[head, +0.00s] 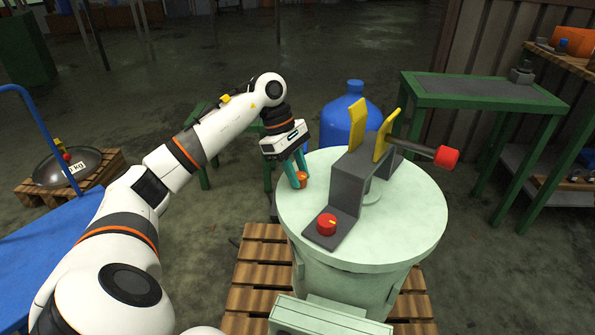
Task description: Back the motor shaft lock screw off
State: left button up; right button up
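My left gripper (298,178) reaches down at the left rim of the pale green drum-shaped machine (405,225). Its two teal fingers stand on either side of a small orange knob-like piece (301,178), which may be the lock screw. Whether the fingers press on it is too small to tell. On the machine's top is a dark grey bracket (349,182) with two yellow plates (358,124). A red knob (327,224) sits on the bracket's near foot. A dark bar with a red end (446,157) sticks out to the right. My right gripper is not in view.
The machine stands on a wooden pallet (252,278). A blue bottle (349,115) is behind it. A green-framed table (480,91) stands at the right, and a blue cart (45,245) at the left. A grey bowl-shaped part (68,167) rests on another pallet.

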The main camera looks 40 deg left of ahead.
pick_arm(q)
jog(key=c, duration=0.3)
